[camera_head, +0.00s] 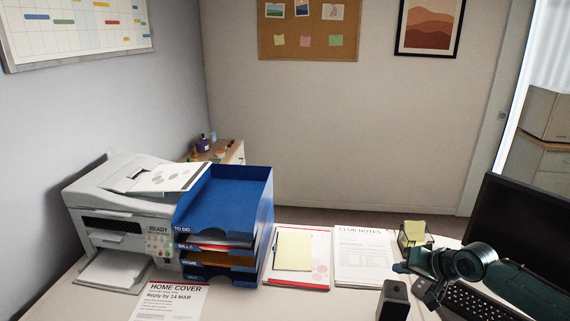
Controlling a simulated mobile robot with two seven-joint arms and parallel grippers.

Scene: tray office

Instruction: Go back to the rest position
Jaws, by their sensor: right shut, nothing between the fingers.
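My right arm comes in from the lower right, in front of the monitor and keyboard. Its gripper (432,292) is shut and empty above the right part of the desk, close to a dark upright box (394,299). The fingertips are small and dark, so fine detail is hard to see. My left gripper is not in view.
A blue tray stack (258,210) with labelled levels stands beside a white printer (115,205). Papers (362,256) and a yellow pad (293,250) lie mid-desk. A note holder (414,236), monitor (520,225) and keyboard (480,303) crowd the right.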

